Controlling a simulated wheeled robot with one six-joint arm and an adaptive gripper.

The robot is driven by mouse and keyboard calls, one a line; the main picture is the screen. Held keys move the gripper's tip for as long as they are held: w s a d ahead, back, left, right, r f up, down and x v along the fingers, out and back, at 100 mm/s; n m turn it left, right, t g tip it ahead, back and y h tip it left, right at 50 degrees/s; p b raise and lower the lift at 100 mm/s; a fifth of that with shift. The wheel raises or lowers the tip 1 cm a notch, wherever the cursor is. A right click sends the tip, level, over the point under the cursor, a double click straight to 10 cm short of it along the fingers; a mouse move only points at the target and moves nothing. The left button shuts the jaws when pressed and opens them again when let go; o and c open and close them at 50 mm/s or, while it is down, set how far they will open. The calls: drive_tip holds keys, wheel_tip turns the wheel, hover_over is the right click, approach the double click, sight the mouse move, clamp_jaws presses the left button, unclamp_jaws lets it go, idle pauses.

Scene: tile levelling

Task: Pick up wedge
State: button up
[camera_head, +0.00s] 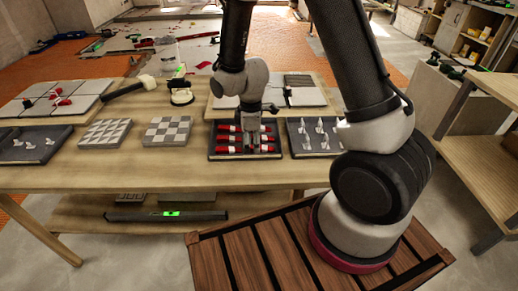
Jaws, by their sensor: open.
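Several red wedges with pale ends (230,140) lie in rows in a dark tray (214,157) at the middle of the table. My gripper (253,146) points down over the middle of this tray, among the wedges. It is open. My gripper covers part of the wedges behind it. The view is too small to tell whether its fingers touch a wedge or stand around one.
A dark tray with white clips (320,134) stands just right of the wedge tray. Checkered tile stacks (168,130), a mallet (128,89) and a suction cup (181,95) are to the left. A raised board with tiles (302,95) is behind.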

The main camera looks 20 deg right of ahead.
drive_tip(key=c, duration=0.8)
